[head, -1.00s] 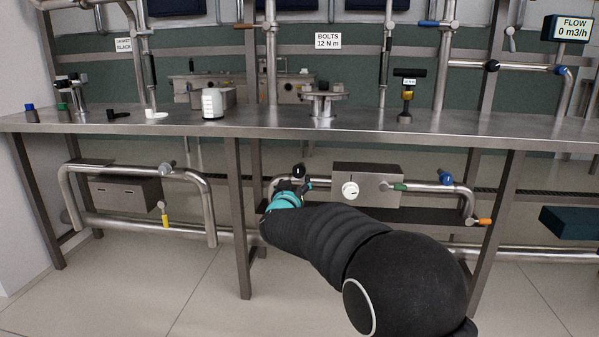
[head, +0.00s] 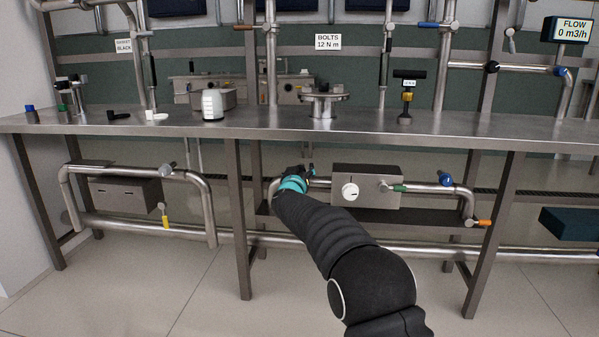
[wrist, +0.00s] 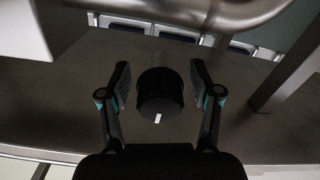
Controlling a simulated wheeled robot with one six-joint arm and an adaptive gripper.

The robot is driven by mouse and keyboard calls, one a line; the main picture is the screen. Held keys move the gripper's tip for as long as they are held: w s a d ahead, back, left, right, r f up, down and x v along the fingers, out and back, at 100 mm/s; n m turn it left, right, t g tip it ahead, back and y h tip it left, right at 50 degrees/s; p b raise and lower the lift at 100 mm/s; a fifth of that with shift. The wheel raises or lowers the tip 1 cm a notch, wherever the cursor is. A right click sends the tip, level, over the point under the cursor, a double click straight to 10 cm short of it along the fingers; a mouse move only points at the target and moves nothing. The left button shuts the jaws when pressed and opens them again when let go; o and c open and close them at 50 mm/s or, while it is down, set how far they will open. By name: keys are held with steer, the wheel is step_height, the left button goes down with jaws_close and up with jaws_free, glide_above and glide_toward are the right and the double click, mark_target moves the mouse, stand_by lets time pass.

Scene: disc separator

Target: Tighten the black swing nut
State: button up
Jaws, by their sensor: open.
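A black round knob (wrist: 160,92) with a short white mark on its near edge shows in the wrist view; it looks like the black swing nut. My gripper (wrist: 158,72) has its two fingers apart, one on each side of the knob, with a visible gap on both sides. In the head view my gripper (head: 299,171) is under the bench at the left end of the lower middle pipe, left of the grey box. My gripper and wrist hide the knob in the head view.
The grey box (head: 380,190) with a white dial (head: 350,191) is just right of my gripper. The steel bench (head: 270,125) is above, and a table leg (head: 239,220) stands to the left. A thick pipe (wrist: 200,12) crosses the top of the wrist view.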

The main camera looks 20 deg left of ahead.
steer(key=shift+c, duration=0.2)
steer(key=c, duration=1.1)
steer(key=shift+c, duration=0.2)
